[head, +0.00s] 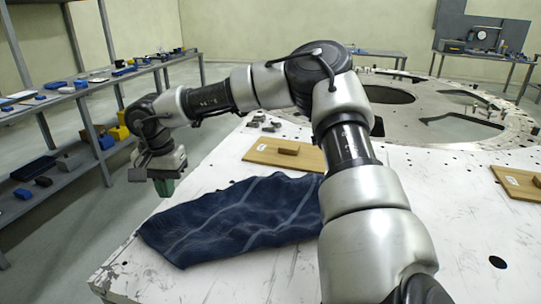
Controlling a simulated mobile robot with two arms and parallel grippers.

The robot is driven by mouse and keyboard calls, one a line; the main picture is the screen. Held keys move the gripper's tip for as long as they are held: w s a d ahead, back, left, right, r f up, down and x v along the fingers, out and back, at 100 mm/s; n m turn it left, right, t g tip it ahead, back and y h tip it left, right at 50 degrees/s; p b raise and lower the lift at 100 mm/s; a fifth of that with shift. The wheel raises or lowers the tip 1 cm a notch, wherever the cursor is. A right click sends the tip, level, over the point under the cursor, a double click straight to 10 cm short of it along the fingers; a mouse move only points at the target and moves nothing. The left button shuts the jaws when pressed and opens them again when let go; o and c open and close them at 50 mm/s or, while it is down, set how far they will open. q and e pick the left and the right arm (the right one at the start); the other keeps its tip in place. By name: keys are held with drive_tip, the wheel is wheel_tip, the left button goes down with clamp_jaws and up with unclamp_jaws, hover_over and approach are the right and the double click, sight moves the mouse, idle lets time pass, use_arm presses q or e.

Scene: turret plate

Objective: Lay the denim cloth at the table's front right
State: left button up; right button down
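The dark blue denim cloth (235,222) lies rumpled on the white table (440,243), from near its left edge to the middle. It has faint lighter stripes, and my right arm hides its right end. My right gripper (163,185) hangs at the table's left edge, above and left of the cloth in the picture, and looks apart from it. A small green piece shows at its tip; I cannot tell whether it is a fingertip or something held. The finger gap is not clear. My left gripper is not in view.
A wooden board (262,152) with a small block lies behind the cloth, and another board (515,180) lies at the right edge. A large metal ring plate (455,135) fills the back. Shelves (75,100) with blue and yellow items stand left. The table's front right is bare.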

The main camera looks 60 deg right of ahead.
drive_tip(key=s+d+f, duration=0.1)
drive_tip(key=s+d, duration=0.6)
drive_tip(key=d, duration=0.3)
drive_tip(key=s+d, duration=0.6)
drive_tip(key=d, duration=0.4)
hover_over(309, 196)
wheel_tip(309, 196, down, 4)
drive_tip(key=shift+r, duration=0.2)
drive_tip(key=shift+f+b, duration=1.35)
drive_tip(key=shift+f, duration=1.45)
